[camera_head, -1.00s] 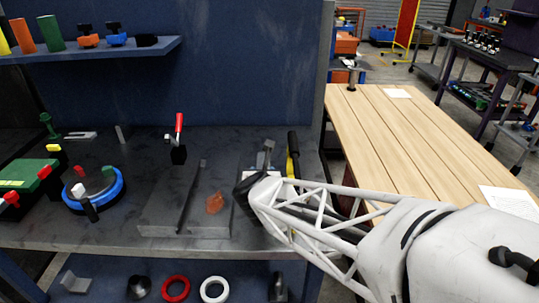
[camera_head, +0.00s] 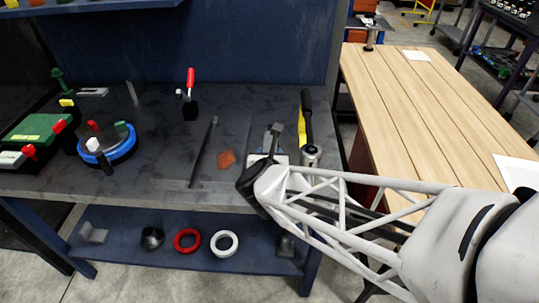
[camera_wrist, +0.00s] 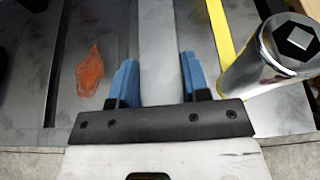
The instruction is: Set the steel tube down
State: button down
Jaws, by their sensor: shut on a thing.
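My gripper (camera_wrist: 160,75) has two blue fingers on either side of a plain grey bar, which I take to be the steel tube (camera_wrist: 158,35). The fingers are shut on it, and it runs away from me between them in the wrist view. In the head view my gripper (camera_head: 268,160) is over the front right part of the grey bench (camera_head: 150,175), right of an orange-brown patch (camera_head: 227,159). The lattice arm partly hides the gripper and the tube there. I cannot tell whether the tube touches the bench.
A shiny cylinder with a hexagonal socket (camera_wrist: 285,50) stands close right of my gripper. Behind it are a black handle (camera_head: 306,105) and a yellow strip. A red-handled clamp (camera_head: 190,90) and a blue round fixture (camera_head: 125,150) stand left. The wooden table (camera_head: 420,110) is mostly clear.

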jog(key=shift+f, duration=0.1)
jog(key=shift+f, duration=3.2)
jog(key=shift+f, duration=0.6)
jog(key=c, duration=0.5)
grip_release()
jog(key=shift+f, duration=0.1)
jog(key=shift+v, duration=3.95)
jog(key=shift+w, duration=0.1)
